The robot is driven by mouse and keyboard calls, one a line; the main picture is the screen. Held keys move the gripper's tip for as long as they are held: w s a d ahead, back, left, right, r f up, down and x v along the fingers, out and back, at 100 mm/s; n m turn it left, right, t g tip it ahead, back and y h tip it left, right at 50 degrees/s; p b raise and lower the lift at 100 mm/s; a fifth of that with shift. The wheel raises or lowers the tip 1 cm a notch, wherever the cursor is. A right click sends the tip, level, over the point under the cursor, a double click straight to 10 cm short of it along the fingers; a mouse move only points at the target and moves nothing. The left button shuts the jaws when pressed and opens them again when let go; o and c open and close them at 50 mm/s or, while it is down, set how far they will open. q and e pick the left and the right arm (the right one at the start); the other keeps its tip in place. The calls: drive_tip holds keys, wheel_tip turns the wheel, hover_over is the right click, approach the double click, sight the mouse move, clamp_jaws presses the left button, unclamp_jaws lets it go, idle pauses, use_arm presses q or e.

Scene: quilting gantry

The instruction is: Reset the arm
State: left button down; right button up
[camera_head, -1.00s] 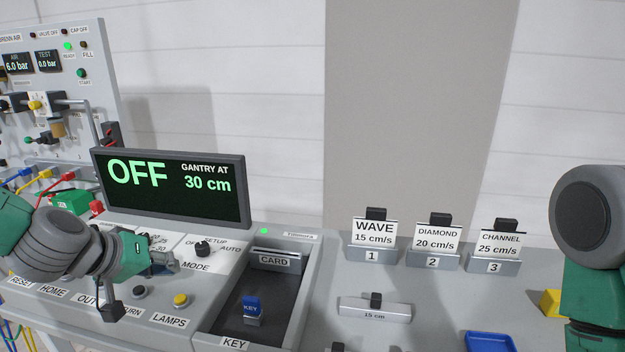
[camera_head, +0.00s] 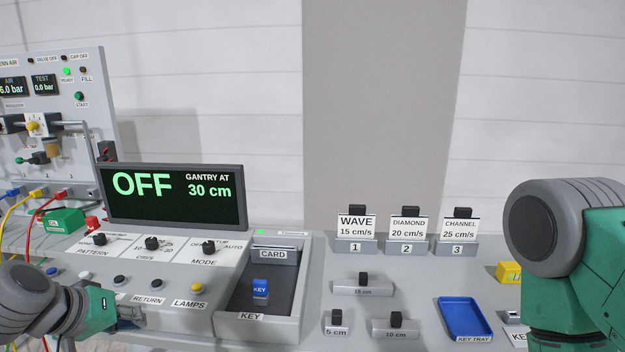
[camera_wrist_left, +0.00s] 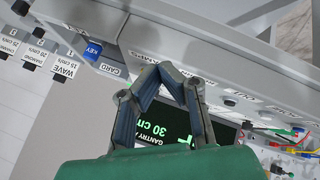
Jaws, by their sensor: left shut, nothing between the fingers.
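My left arm comes in at the lower left of the head view. Its gripper (camera_head: 130,317) is over the front left of the grey console, near the RETURN label, and is small and partly hidden there. In the left wrist view the gripper (camera_wrist_left: 159,69) has its fingers shut with nothing between them, in front of the console and display. My right arm (camera_head: 560,235) shows as a grey joint and green link at the right edge; its gripper is out of view.
The display (camera_head: 172,197) reads OFF, gantry at 30 cm. A blue key (camera_head: 260,287) stands in the console's dark recess. WAVE (camera_head: 356,228), DIAMOND (camera_head: 408,228) and CHANNEL (camera_head: 461,229) cards stand behind. A blue key tray (camera_head: 466,318) lies near the right arm.

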use_arm(q)
drive_tip(key=s+f+m+g+y+b, duration=0.1)
drive_tip(key=s+f+g+b, duration=0.1)
drive_tip(key=s+f, duration=0.65)
drive_tip(key=s+f+m+g+y+b, duration=0.1)
drive_tip(key=s+f+g+b, duration=0.3)
drive_tip(key=f, duration=0.8)
drive_tip(key=s+d+f+m, duration=0.1)
drive_tip(key=s+f, duration=0.4)
drive_tip(key=s, duration=0.2)
drive_tip(key=s+d+f+m+g+y, duration=0.1)
drive_tip(key=s+f, duration=0.3)
drive_tip(key=s, duration=0.4)
drive_tip(key=shift+d+f+m, duration=0.35)
drive_tip(key=shift+m, duration=0.05)
use_arm(e)
wheel_tip(320, 180, down, 6)
drive_tip(key=shift+w+f, duration=0.15)
drive_tip(key=shift+w, duration=0.1)
use_arm(q)
drive_tip(key=shift+a, duration=0.1)
drive_tip(key=shift+s+a+f, duration=0.1)
drive_tip(key=shift+a, duration=0.15)
use_arm(e)
drive_tip(key=shift+a, duration=0.3)
use_arm(q)
drive_tip(key=shift+d, duration=0.3)
use_arm(e)
drive_tip(key=shift+d, duration=0.25)
